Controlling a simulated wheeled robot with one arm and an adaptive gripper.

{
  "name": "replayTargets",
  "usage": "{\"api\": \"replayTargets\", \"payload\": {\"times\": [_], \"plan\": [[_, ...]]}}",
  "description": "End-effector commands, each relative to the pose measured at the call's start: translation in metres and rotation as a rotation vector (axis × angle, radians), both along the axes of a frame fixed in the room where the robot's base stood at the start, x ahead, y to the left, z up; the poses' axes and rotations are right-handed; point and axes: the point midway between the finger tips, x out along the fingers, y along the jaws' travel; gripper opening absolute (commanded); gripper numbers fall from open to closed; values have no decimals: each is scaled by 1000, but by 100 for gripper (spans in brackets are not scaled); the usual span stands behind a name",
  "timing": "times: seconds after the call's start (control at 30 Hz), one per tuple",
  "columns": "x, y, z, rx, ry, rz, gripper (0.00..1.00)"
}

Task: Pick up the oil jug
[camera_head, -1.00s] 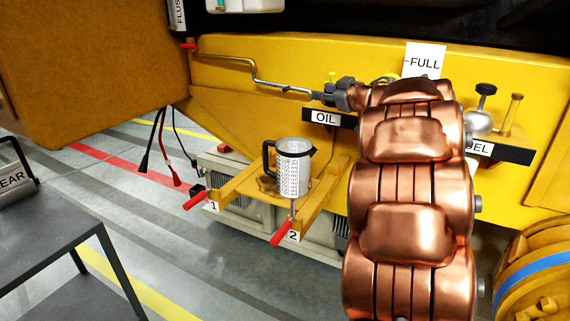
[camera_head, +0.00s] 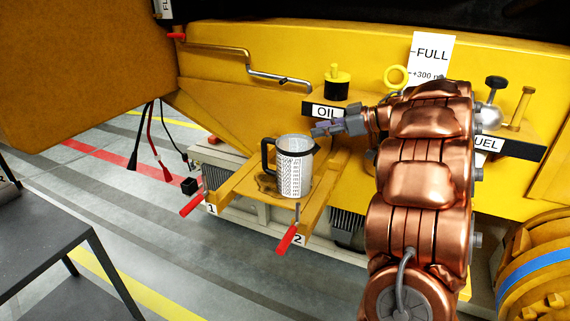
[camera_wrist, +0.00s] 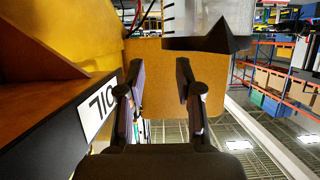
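The oil jug (camera_head: 293,168) is a clear measuring jug with printed markings, a black handle on its left and a dark rim. It stands upright on a yellow wooden shelf (camera_head: 322,190) in the head view. My gripper (camera_head: 318,129) is just above and to the right of the jug's rim, beside the OIL label. In the wrist view the fingers of my gripper (camera_wrist: 158,75) are spread apart with nothing between them.
The OIL ledge (camera_head: 350,112) with a yellow-topped black cap (camera_head: 337,80) is close behind my gripper. Two red-handled levers (camera_head: 287,240) stick out at the shelf's front. A dark table (camera_head: 50,240) stands at the lower left.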

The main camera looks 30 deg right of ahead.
Motion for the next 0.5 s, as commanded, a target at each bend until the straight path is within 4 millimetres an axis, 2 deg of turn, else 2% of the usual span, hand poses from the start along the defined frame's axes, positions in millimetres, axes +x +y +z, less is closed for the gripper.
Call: {"api": "replayTargets", "payload": {"times": [0.27, 0.5], "plan": [[16, 14, -7, 1, -2, -1, 35], [37, 31, -21, 1, 0, 0, 35]]}}
